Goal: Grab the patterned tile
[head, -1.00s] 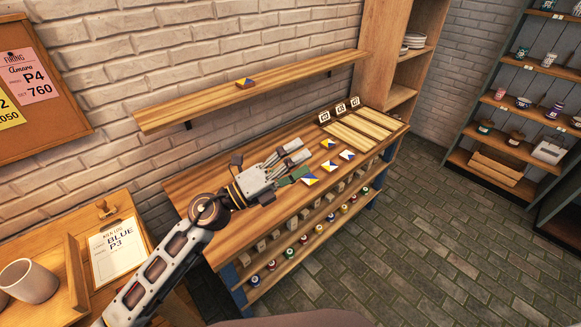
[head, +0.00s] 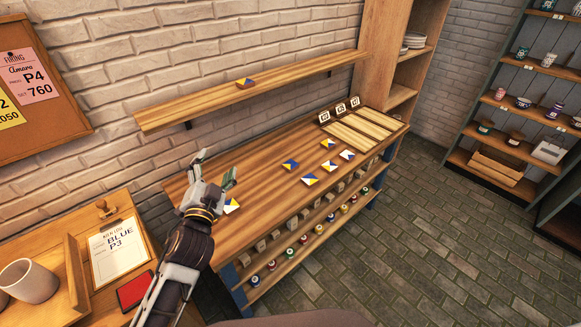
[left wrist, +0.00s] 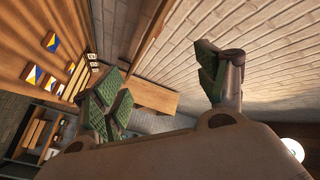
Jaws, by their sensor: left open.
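Several patterned tiles in blue, yellow and white lie on the wooden workbench (head: 262,205). One tile (head: 231,206) lies right beside my left gripper (head: 214,168), partly hidden by it. Others are a blue and yellow tile (head: 290,165), a blue, yellow and white tile (head: 309,180), a tile (head: 328,143) and a tile (head: 347,154) farther right. Another tile (head: 244,83) rests on the wall shelf. My left gripper is open and empty over the bench's left end. In the left wrist view its green-padded fingers (left wrist: 165,85) are spread wide, with tiles (left wrist: 51,42) on the bench at the left.
A wooden wall shelf (head: 300,70) runs above the bench. A side desk at left holds a mug (head: 30,281) and a clipboard (head: 117,250).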

